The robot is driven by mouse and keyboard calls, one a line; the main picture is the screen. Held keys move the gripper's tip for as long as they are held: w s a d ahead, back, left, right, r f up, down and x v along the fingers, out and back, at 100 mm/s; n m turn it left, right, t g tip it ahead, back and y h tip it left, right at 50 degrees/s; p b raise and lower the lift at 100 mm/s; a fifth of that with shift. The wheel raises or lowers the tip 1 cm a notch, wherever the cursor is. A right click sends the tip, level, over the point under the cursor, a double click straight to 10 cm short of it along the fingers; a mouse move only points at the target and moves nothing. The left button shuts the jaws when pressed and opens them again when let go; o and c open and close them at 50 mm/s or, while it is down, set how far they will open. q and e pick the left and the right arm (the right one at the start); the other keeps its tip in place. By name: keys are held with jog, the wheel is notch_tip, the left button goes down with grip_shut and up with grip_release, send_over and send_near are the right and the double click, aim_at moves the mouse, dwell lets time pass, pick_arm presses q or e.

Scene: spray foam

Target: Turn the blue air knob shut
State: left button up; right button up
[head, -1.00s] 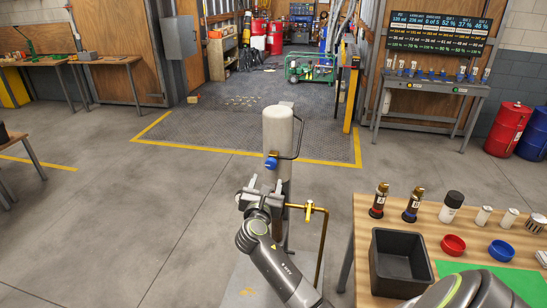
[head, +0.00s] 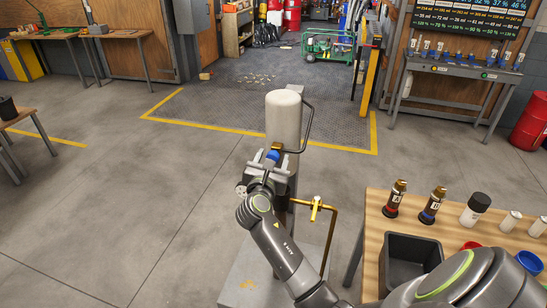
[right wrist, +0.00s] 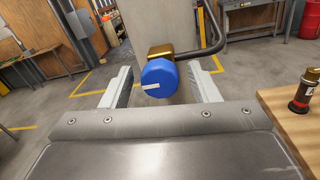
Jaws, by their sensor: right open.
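The blue air knob (head: 272,155) sits on a brass fitting on the front of an upright pale grey cylinder (head: 284,118). In the right wrist view the knob (right wrist: 159,79) is a blue ribbed cap with a white mark, facing the camera, with the brass fitting (right wrist: 160,50) behind it. My right gripper (head: 271,166) is at the knob, partly covering it in the head view. In the right wrist view its two fingers (right wrist: 161,88) are open, one on each side of the knob, with a gap on both sides. My left gripper is not in view.
A dark pipe handle (head: 308,128) curves off the cylinder's right side. A brass valve and pipe (head: 316,207) stand right of my arm. A wooden table (head: 375,225) at the right holds a black bin (head: 412,240), bottles (head: 433,205) and lids. Open floor lies left.

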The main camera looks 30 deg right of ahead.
jog(key=shift+s+a, duration=0.1)
jog(key=shift+c, duration=0.4)
jog(key=c, duration=0.9)
